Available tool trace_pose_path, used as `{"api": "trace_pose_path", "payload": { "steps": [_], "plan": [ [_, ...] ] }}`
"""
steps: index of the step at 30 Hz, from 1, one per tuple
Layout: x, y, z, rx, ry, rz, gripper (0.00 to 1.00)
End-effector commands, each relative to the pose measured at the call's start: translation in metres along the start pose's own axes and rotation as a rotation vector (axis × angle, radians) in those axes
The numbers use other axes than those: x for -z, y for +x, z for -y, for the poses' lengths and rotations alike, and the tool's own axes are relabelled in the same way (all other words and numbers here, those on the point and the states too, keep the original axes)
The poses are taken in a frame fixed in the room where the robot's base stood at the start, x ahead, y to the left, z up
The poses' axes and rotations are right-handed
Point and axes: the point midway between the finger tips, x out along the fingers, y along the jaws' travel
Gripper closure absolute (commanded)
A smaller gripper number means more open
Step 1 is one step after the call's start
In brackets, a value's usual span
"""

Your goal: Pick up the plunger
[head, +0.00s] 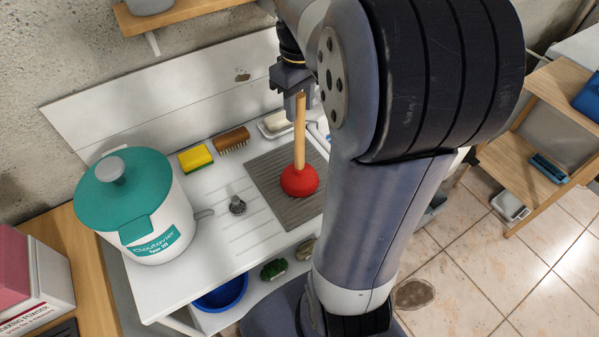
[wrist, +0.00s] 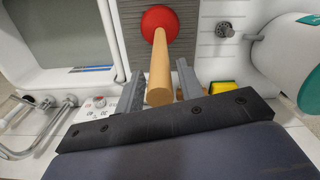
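The plunger (head: 299,181) has a red rubber cup and a plain wooden handle. It stands upright, cup down, on a grey ribbed mat (head: 268,187) on the white counter. My gripper (head: 296,92) is above it, fingers pointing down, with the top of the handle between or just below the fingertips. In the wrist view the plunger (wrist: 160,62) runs between the two fingers of my gripper (wrist: 159,78). The fingers are apart, with a narrow gap on each side of the handle. The head view partly hides the fingertips.
A white bin with a teal lid (head: 125,190) stands at the left. A metal drain plug (head: 237,205) lies left of the mat. A blue basin (head: 222,293) is below.

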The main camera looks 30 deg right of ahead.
Motion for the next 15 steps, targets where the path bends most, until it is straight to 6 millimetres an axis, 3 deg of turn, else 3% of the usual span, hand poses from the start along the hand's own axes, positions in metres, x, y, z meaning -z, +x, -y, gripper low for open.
{"api": "trace_pose_path", "payload": {
  "steps": [12,15],
  "plan": [
    [0.0001,-0.0003,0.0,0.0,0.0,0.0,0.99],
    [0.0002,-0.0007,-0.0001,-0.001,0.0,-0.001,1.0]
  ]
}}
